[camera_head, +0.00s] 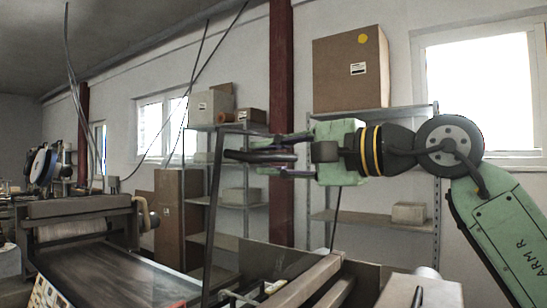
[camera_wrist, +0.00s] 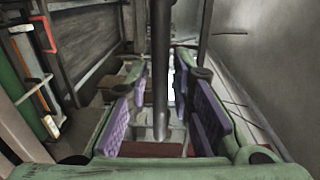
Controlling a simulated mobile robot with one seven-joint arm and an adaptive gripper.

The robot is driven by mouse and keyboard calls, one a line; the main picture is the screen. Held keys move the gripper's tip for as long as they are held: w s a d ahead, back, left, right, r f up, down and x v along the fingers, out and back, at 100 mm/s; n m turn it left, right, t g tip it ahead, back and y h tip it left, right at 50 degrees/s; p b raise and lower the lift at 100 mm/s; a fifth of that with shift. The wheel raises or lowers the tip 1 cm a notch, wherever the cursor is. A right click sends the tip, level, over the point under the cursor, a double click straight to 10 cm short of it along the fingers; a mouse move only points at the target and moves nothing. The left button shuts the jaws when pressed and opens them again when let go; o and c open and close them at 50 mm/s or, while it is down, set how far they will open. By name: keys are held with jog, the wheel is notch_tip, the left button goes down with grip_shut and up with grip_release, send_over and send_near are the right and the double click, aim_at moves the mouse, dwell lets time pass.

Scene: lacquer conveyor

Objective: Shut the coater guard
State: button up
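The coater guard shows in the head view as a raised dark frame, with a tall, slightly tilted side post (camera_head: 213,215) above the coater bed. A dark round bar (camera_head: 258,156), which looks like the guard's handle, lies level with my gripper (camera_head: 262,156). My gripper is open, its fingers above and below that bar. In the wrist view the bar (camera_wrist: 161,70) runs between the purple finger pads of my gripper (camera_wrist: 166,105), with a gap visible on both sides. I cannot tell whether any pad touches it. The guard's panel is hard to make out.
The conveyor bed (camera_head: 110,275) runs under the guard at lower left, with a roller unit (camera_head: 75,210) behind it. Metal shelving (camera_head: 225,203) and a large cardboard box (camera_head: 350,70) stand by the back wall. A red column (camera_head: 281,100) rises behind my gripper.

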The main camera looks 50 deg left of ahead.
grip_shut()
dwell(0.6)
